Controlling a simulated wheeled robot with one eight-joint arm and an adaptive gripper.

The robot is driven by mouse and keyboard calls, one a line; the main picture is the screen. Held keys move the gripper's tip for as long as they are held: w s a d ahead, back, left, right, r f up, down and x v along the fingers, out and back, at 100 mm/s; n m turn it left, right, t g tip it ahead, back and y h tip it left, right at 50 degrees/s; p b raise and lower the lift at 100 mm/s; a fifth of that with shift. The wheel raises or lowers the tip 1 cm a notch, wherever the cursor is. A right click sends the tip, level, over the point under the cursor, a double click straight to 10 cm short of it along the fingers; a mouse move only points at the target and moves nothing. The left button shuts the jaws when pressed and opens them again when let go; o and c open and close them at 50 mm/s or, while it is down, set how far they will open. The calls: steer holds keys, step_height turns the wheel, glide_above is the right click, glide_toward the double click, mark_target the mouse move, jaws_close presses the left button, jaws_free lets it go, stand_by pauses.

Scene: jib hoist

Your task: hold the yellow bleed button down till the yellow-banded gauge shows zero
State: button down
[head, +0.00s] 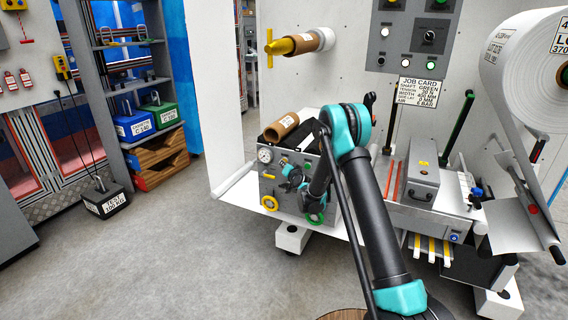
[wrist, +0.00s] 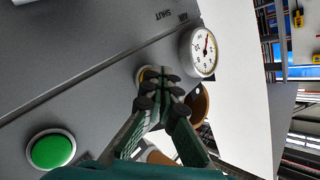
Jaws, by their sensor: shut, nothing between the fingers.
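My gripper (wrist: 158,80) is shut and empty, its fingertips at the face of the grey panel. Behind the tips a yellowish round edge (wrist: 144,70) shows, likely the yellow bleed button; the fingers hide most of it. I cannot tell whether they touch it or press it in. In the head view my gripper (head: 293,180) is at the grey box's front, beside a white gauge (head: 265,156).
A green button (wrist: 52,150) is at lower left in the wrist view. A brown roll (head: 282,126) lies on top. Open floor (head: 150,260) is to the left.

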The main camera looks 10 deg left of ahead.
steer(key=shift+s, duration=0.15)
steer(key=shift+s+a, duration=0.25)
steer(key=shift+s, duration=0.45)
steer(key=shift+s+a, duration=0.3)
steer(key=shift+s, duration=0.5)
steer(key=shift+s+a, duration=0.3)
steer(key=shift+s, duration=0.45)
steer(key=shift+s+a, duration=0.3)
steer(key=shift+s, duration=0.5)
steer(key=shift+d, duration=0.1)
steer(key=s+d+r+n+g+h, duration=0.1)
steer(key=s+d+r+g+h, duration=0.2)
steer(key=s+d, duration=0.6)
steer(key=s+d+r+n+g+h, duration=0.1)
steer(key=s+d+r+g, duration=0.1)
steer(key=s+d+r, duration=0.55)
steer(key=s+d+f+g+h, duration=0.1)
steer(key=s+d, duration=0.4)
steer(key=s, duration=0.6)
steer(key=s+d+f+g+h, duration=0.1)
steer(key=s+d+f, duration=0.3)
steer(key=s, duration=0.7)
steer(key=s+d+f+g+h, duration=0.1)
steer(key=s+d+f+g, duration=0.2)
steer(key=s+d, duration=0.4)
steer(key=s, duration=0.4)
steer(key=shift+d+g, duration=0.15)
steer(key=shift+g, duration=0.15)
